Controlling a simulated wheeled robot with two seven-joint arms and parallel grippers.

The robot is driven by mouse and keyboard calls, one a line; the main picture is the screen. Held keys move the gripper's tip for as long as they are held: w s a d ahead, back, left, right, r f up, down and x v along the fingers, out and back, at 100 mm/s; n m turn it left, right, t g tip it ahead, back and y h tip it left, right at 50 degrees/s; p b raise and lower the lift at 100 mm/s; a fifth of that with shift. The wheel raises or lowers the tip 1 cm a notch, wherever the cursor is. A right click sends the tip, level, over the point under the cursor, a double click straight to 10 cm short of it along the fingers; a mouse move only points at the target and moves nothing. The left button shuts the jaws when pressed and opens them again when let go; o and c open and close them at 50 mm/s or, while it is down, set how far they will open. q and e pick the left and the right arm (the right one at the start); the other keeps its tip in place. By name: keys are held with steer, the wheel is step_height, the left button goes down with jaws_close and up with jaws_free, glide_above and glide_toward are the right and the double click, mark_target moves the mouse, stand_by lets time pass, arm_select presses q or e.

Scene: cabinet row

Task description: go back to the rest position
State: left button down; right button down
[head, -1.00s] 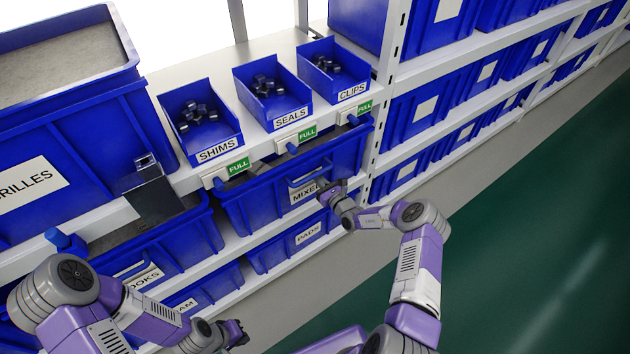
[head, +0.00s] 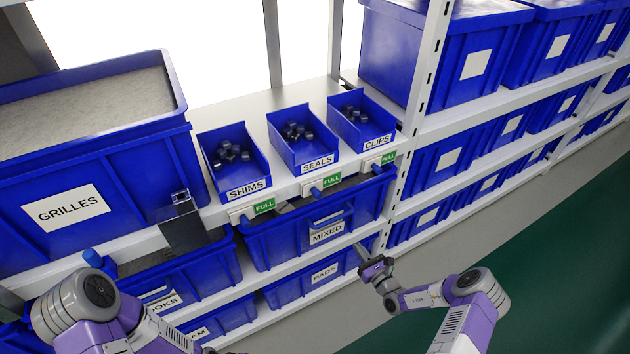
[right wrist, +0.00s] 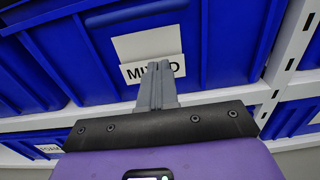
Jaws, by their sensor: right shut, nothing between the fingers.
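My right gripper (head: 366,258) is shut and empty, in front of the shelf between the MIXED bin (head: 318,222) and the PADS bin (head: 325,278). In the right wrist view its two fingers (right wrist: 157,82) lie together in front of the MIXED label, covering part of the word. I cannot tell how far apart the fingers and the bin are.
Three small blue bins marked SHIMS (head: 236,160), SEALS (head: 302,136) and CLIPS (head: 362,118) hold dark parts on the upper shelf, with green FULL tags below. A large GRILLES bin (head: 130,160) stands left. A grey-green floor (head: 550,290) lies free at right.

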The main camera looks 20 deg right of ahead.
steer(key=s+a+f+n+g+y, duration=0.1)
steer(key=s+a+n+g+y, duration=0.4)
steer(key=a, duration=0.6)
steer(key=s+a+f+n+g+y, duration=0.1)
steer(key=s+a+n+g+y, duration=0.3)
steer(key=s+a+n+g, duration=0.45)
steer(key=s+a+n+g+h, duration=0.3)
steer(key=s+n+h, duration=0.5)
steer(key=s+n, duration=0.5)
steer(key=shift+f+n+h, duration=0.2)
steer(key=shift+n+h, duration=0.1)
steer(key=shift+n, duration=1.85)
steer(key=shift+s+g, duration=0.1)
steer(key=shift+g, duration=0.15)
